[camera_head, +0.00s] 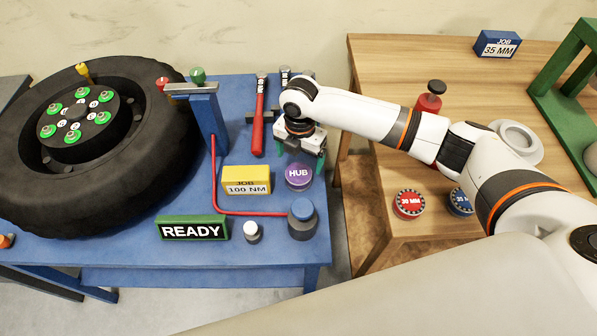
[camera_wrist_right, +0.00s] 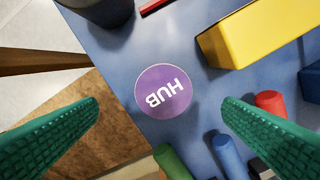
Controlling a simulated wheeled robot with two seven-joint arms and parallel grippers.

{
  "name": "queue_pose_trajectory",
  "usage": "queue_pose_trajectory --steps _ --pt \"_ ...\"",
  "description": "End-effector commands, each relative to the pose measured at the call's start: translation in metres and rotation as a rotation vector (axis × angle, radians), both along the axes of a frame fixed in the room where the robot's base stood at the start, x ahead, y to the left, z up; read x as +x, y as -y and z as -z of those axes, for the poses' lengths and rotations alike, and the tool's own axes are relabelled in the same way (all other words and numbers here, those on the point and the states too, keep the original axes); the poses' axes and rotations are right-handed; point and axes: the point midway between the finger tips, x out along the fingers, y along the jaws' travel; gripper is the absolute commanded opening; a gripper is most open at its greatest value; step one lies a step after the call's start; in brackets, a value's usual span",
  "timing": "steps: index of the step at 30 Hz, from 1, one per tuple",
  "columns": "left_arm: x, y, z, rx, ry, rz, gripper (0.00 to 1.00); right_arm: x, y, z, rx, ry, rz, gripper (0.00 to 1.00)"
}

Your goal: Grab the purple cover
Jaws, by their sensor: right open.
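The purple cover (camera_head: 299,176) is a round disc marked HUB, lying flat on the blue table near its right edge. In the right wrist view the purple cover (camera_wrist_right: 163,91) shows whole, its face unobstructed, between and beyond the two green fingers. My right gripper (camera_head: 304,150) is just behind the cover in the head view, above the table. In the right wrist view the right gripper (camera_wrist_right: 160,104) is open with nothing between its fingers, apart from the cover. My left gripper is not in view.
A yellow 100 NM block (camera_head: 246,180) lies left of the cover, and a blue-topped grey cylinder (camera_head: 302,218) stands in front. A red-handled tool (camera_head: 258,120) lies behind. A big tyre (camera_head: 30,150) fills the left. A wooden table (camera_head: 430,75) stands right, across a gap.

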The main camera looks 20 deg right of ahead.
Motion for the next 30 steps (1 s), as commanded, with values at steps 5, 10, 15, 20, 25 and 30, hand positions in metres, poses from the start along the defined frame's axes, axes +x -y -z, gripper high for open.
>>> queue_pose_trajectory --steps 5,10,15,20,25,30 --pt "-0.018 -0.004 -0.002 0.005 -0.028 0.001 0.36 0.000 0.000 0.024 -0.001 -0.001 -0.001 0.90" --pt "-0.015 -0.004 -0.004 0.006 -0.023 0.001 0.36 0.001 -0.001 0.035 -0.001 -0.001 0.001 0.90" --pt "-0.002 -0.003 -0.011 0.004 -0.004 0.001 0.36 0.003 -0.002 0.060 -0.001 -0.001 0.000 0.90" --pt "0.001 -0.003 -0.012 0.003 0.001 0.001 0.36 0.003 -0.002 0.078 -0.001 -0.001 -0.001 0.90" --pt "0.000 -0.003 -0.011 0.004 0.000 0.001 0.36 0.003 -0.002 0.081 -0.001 0.001 -0.002 0.90" --pt "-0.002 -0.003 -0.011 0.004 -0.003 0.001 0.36 0.003 -0.002 0.081 -0.001 0.001 -0.001 0.78"
